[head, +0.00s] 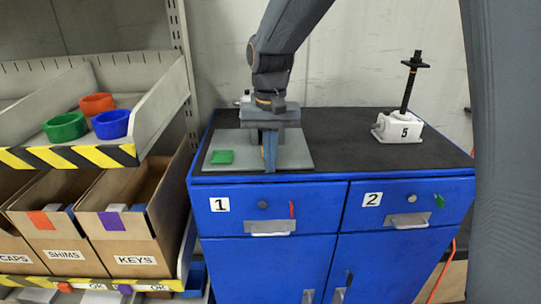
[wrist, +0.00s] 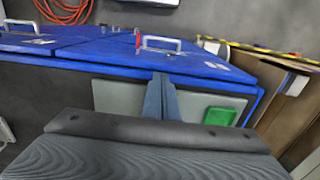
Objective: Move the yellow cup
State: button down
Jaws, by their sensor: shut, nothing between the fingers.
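I see no yellow cup in either view. Three round cups sit on the shelf at the left in the head view: an orange-red one (head: 97,103), a green one (head: 66,127) and a blue one (head: 111,124). My gripper (head: 270,165) points down over the grey plate (head: 296,154) on the cabinet top. It is shut with nothing in it, and its fingers show together in the wrist view (wrist: 162,92). A green square piece (head: 222,157) lies on the plate, left of my fingers; it also shows in the wrist view (wrist: 219,116).
A white screw jack marked 5 (head: 398,129) with a tall black screw stands at the right of the black cabinet top (head: 345,150). Cardboard bins (head: 130,225) fill the shelf below the cups. The top between plate and jack is clear.

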jog(key=shift+w, duration=0.6)
jog(key=shift+w, duration=0.1)
jog(key=w+p, duration=0.1)
jog(key=w, duration=0.7)
jog(key=shift+w+d, duration=0.15)
jog(key=shift+w, duration=0.25)
jog(key=s+p, duration=0.2)
jog(key=s, duration=0.2)
jog(key=shift+s+r, duration=0.15)
jog(key=shift+s, duration=0.1)
notch_tip(320, 180, up, 8)
jog(key=b, duration=0.3)
jog(key=s+d+f, duration=0.7)
jog(key=s+f, duration=0.1)
jog(key=s, duration=0.3)
jog(key=s+d+f+t, duration=0.1)
jog(key=s+d+f, duration=0.6)
jog(key=s+f, duration=0.2)
jog(key=shift+s+d, duration=0.2)
jog(key=shift+s, duration=0.85)
